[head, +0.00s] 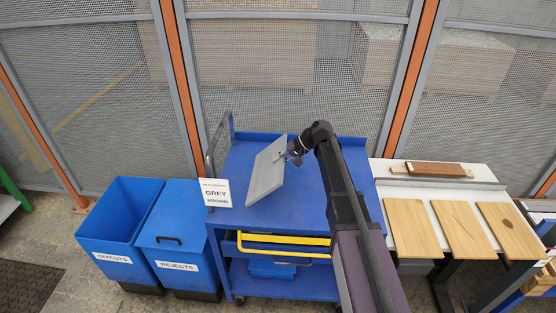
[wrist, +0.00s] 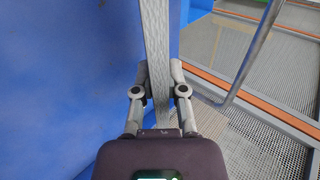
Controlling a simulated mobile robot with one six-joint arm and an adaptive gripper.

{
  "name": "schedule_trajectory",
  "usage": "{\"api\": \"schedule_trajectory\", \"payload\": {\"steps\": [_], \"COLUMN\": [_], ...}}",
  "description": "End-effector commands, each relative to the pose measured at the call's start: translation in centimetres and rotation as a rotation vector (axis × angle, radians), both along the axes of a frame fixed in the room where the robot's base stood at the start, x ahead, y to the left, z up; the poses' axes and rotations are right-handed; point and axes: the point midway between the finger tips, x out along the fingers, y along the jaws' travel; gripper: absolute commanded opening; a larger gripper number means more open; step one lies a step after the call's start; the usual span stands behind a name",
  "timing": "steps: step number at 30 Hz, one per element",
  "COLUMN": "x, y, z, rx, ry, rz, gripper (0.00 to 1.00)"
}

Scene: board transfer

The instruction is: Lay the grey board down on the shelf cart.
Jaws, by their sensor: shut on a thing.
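The grey board (head: 262,172) is held tilted on edge over the blue top of the shelf cart (head: 310,205) in the head view. My gripper (head: 286,156) is shut on the board's right side. In the wrist view, the board (wrist: 155,50) stands edge-on between the two fingers of my gripper (wrist: 158,85). The blue cart top (wrist: 65,80) fills the left of that view. I cannot tell whether the board's lower edge touches the cart.
A "GREY" sign (head: 216,193) hangs at the cart's left front corner. Blue offcuts (head: 112,240) and rejects (head: 178,240) bins stand left. A white table (head: 392,190) with several wooden boards (head: 460,228) is at right. A mesh fence (head: 255,60) stands behind. The cart top looks clear.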

Motion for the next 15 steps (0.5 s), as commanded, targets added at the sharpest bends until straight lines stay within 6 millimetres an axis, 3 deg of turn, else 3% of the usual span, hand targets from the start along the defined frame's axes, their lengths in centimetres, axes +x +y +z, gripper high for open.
{"api": "schedule_trajectory", "payload": {"steps": [15], "x": [0.0], "y": [-0.1], "z": [-4.6], "rx": [0.001], "ry": [0.0], "rz": [-0.001], "gripper": [0.0]}}
